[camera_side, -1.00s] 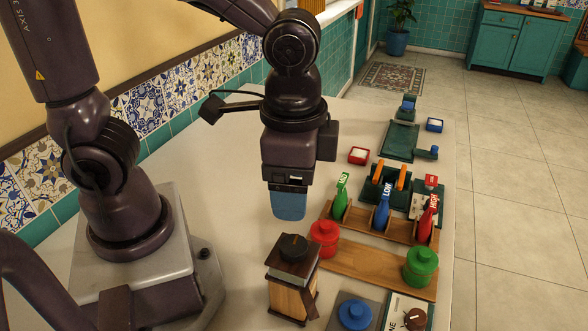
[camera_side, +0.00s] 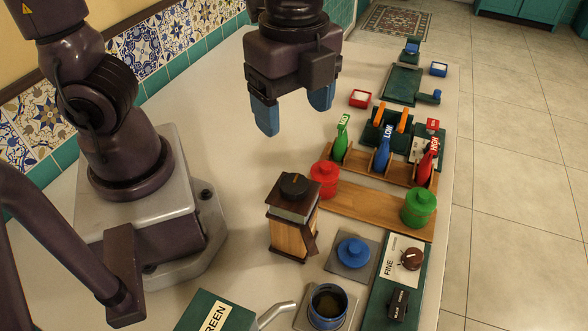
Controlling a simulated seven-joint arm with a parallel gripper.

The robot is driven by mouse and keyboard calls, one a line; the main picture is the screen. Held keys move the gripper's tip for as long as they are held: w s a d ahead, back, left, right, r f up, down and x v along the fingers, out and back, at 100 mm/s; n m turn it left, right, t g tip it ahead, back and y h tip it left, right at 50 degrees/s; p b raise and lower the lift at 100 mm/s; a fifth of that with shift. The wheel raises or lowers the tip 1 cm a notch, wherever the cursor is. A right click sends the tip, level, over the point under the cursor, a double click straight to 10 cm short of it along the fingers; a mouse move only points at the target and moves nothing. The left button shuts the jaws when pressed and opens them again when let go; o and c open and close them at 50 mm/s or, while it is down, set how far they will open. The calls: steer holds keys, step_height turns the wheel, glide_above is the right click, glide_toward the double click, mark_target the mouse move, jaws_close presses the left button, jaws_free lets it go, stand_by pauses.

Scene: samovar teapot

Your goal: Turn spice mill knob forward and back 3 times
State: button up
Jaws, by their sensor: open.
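A wooden box-shaped mill (camera_side: 291,235) stands upright on the table, with a dark round knob (camera_side: 295,185) on its dark top. A pale panel marked FINE (camera_side: 396,271) to its right carries a brown knob (camera_side: 411,259) with a white pointer line. I cannot tell for certain which knob is the spice mill's. My gripper (camera_side: 294,116) is open and empty, its two blue fingers spread and pointing down. It hangs above and beyond the wooden mill, apart from both knobs.
Red (camera_side: 324,179) and green (camera_side: 419,207) lidded pots stand on a wooden board. Behind them is a rack with green, blue and red labelled handles (camera_side: 385,150). A blue lid (camera_side: 353,252), an open blue pot (camera_side: 327,304) and a green box (camera_side: 215,314) are in front.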

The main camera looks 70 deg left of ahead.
mark_target(294, 183)
step_height(294, 183, down, 13)
steer(key=shift+m, duration=1)
steer(key=c, duration=0.9)
